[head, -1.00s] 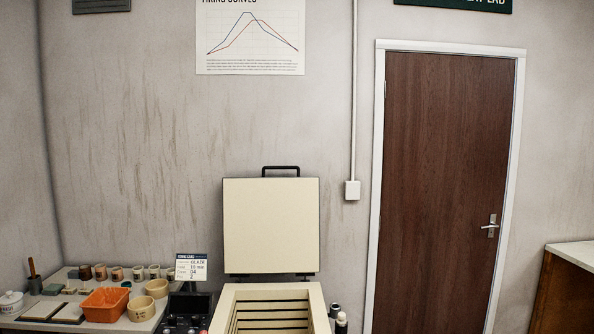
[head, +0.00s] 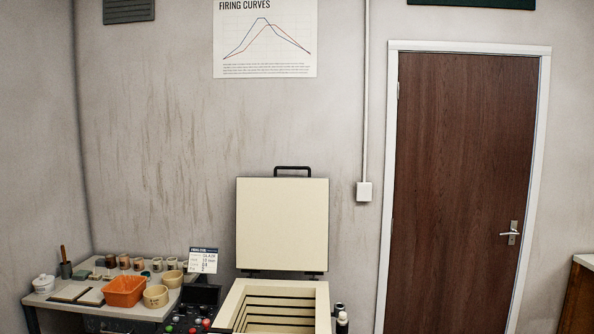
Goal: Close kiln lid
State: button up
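The kiln lid (head: 282,224) is a square cream panel that stands upright, open, behind the kiln. A black handle (head: 292,169) sits on its top edge, and dark hinges show along its lower edge. The kiln (head: 318,300) is below it, with a cream rim and an open top; dark slots line its inner wall. The bottom of the kiln is cut off by the picture edge. My gripper is not in view.
A control panel with buttons (head: 190,317) and a small sign (head: 203,260) are left of the kiln. A table (head: 50,310) with an orange bin (head: 124,291) and several pots stands farther left. Dark bottles (head: 342,322) stand right of the kiln, before a brown door (head: 465,190).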

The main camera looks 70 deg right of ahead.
aim_at(282, 223)
jog(key=z, duration=0.15)
jog(key=k, duration=1.25)
jog(key=z, duration=1.2)
jog(key=i, duration=0.5)
jog(key=u, duration=0.2)
